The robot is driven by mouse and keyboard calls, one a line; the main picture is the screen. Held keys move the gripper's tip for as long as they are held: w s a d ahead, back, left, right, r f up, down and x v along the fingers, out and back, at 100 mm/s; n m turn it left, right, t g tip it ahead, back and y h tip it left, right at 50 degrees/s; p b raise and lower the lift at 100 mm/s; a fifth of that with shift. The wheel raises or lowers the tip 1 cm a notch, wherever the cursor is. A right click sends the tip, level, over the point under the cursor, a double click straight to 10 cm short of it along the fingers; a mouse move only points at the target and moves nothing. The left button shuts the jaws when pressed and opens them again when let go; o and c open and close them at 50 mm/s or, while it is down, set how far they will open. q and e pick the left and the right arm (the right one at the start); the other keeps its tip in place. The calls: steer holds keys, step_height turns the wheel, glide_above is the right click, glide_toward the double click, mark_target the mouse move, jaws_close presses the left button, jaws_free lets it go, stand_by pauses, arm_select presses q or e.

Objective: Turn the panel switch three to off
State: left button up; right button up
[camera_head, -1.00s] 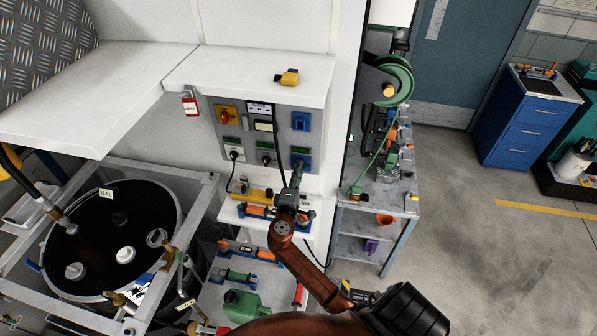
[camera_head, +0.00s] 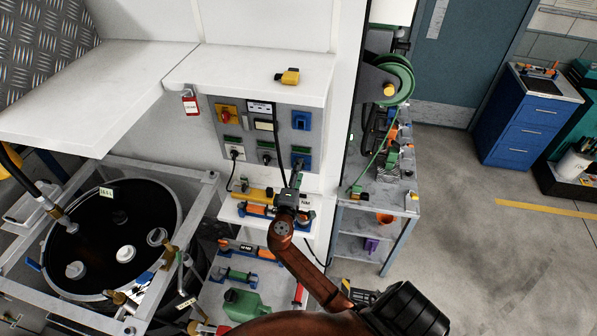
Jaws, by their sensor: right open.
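The grey switch panel (camera_head: 263,127) is on the white wall under a shelf. It has a yellow plate with a red knob (camera_head: 226,116) at upper left and a blue fitting (camera_head: 301,120) at upper right. Three fittings sit along its bottom row: a left one (camera_head: 232,150), a middle one (camera_head: 266,154) and a blue right one (camera_head: 301,155). Their numbers are too small to read. My right gripper (camera_head: 297,174) is open, just below the bottom-right fitting and partly over it. I cannot tell whether they touch. My left gripper is out of view.
A ledge below the panel holds a yellow tool (camera_head: 257,194) and other items. A black cable (camera_head: 280,150) hangs across the panel. A red tag (camera_head: 190,103) hangs left of it.

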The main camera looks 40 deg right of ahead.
steer(key=v, duration=1.1)
steer(key=shift+s+a, duration=0.2)
steer(key=shift+a, duration=0.1)
